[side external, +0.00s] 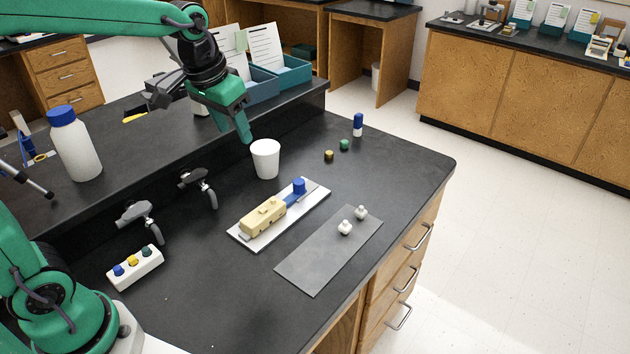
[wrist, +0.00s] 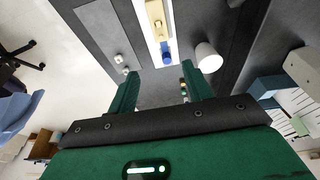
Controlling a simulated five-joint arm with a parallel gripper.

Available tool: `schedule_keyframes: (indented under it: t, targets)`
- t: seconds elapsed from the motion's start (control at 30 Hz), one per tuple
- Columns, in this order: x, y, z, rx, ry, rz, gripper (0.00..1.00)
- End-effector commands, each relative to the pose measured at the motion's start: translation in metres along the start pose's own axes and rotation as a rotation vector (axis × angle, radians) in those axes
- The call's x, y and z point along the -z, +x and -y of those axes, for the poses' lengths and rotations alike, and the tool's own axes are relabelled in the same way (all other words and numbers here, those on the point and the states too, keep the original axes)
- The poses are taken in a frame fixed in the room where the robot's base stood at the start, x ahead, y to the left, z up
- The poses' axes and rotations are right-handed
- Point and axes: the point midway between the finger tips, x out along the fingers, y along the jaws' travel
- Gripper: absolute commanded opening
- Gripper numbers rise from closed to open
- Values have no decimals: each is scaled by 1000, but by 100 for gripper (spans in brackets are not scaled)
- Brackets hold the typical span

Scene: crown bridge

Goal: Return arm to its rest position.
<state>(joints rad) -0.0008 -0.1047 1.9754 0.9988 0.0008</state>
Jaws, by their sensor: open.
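My gripper (side external: 244,130) is raised above the black bench, above and left of the white cup (side external: 266,160) in the side view. In the wrist view my gripper (wrist: 160,80) shows its two green fingers wide apart with nothing between them. The beige block (side external: 263,217) lies on a white plate (side external: 243,243) with a blue knobbed piece (side external: 298,188) at its far end. Two small white crown-like pieces (side external: 345,228) (side external: 361,212) stand on the grey mat (side external: 314,270). My gripper touches none of these.
A white bottle with a blue cap (side external: 77,150) stands on the raised shelf at left. A button box (side external: 135,267), a small blue-and-white vial (side external: 358,124) and green and gold caps (side external: 344,145) (side external: 328,155) are on the bench. Bins with papers (side external: 283,72) stand behind my gripper.

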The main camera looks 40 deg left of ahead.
Motion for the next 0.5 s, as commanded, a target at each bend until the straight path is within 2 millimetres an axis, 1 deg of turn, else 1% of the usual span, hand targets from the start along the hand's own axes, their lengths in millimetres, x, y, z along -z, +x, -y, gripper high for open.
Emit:
schedule_keyframes:
  t: [0.03,0.2,0.33,0.5]
  targets:
    - [-10,-6,0,0,0,-15,50]
    - [-41,-20,0,0,0,-59,50]
    - [-65,-28,0,0,0,-93,50]
    - [-97,-33,0,0,0,-138,50]
